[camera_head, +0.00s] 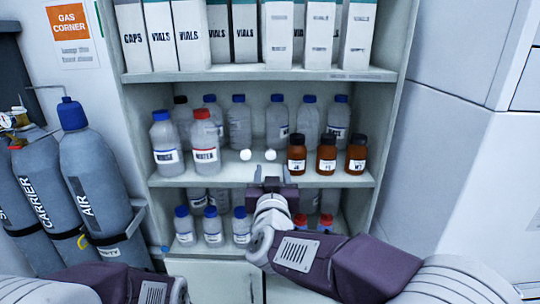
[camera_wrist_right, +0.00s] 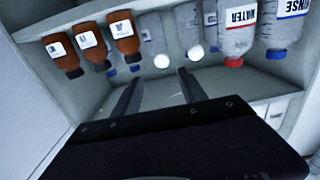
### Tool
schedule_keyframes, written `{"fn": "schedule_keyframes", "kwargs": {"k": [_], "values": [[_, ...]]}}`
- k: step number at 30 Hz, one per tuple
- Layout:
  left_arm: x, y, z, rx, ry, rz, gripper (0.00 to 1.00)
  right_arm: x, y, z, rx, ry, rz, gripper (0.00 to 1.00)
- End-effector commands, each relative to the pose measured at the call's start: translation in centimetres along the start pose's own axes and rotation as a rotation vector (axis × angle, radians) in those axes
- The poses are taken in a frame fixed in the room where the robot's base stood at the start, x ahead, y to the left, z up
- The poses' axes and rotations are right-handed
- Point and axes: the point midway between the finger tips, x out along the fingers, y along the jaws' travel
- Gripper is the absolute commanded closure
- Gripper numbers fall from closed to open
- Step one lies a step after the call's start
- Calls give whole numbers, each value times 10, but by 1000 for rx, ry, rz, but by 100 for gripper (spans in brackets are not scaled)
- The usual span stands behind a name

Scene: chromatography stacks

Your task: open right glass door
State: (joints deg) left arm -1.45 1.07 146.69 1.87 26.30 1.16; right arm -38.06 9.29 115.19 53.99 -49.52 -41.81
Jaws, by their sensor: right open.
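Two small round white knobs sit side by side at the middle of the cabinet front. The right door's knob (camera_head: 270,155) is on the right in the head view and shows as the left one in the upside-down wrist view (camera_wrist_right: 162,61). The left door's knob (camera_head: 245,155) is beside it. The glass itself is barely visible; the doors look shut. My right gripper (camera_head: 271,172) is open and empty, just below the right knob in the head view. In the wrist view its fingertips (camera_wrist_right: 160,76) point towards the knobs, with the right knob between their lines. Contact is not visible.
Behind the knobs, the shelves hold clear bottles, a red-capped water bottle (camera_head: 205,145) and brown bottles (camera_head: 327,154). Boxes (camera_head: 320,30) stand on top. Gas cylinders (camera_head: 92,165) stand at the left; a pale wall panel (camera_head: 440,140) is at the right.

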Motion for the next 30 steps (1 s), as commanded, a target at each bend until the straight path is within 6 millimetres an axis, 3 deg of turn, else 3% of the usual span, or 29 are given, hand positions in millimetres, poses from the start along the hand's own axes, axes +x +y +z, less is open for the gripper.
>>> {"fn": "schedule_keyframes", "kwargs": {"k": [12,23,28,30], "values": [[-19,0,-2,0,0,0,64,77,2,-1,0,-1,3,50],[-20,0,-2,0,0,0,64,86,1,1,0,-1,1,50],[-20,0,-2,0,0,0,64,86,1,1,0,-1,1,98],[-20,0,-2,0,0,0,64,86,1,1,0,-1,1,100]]}}
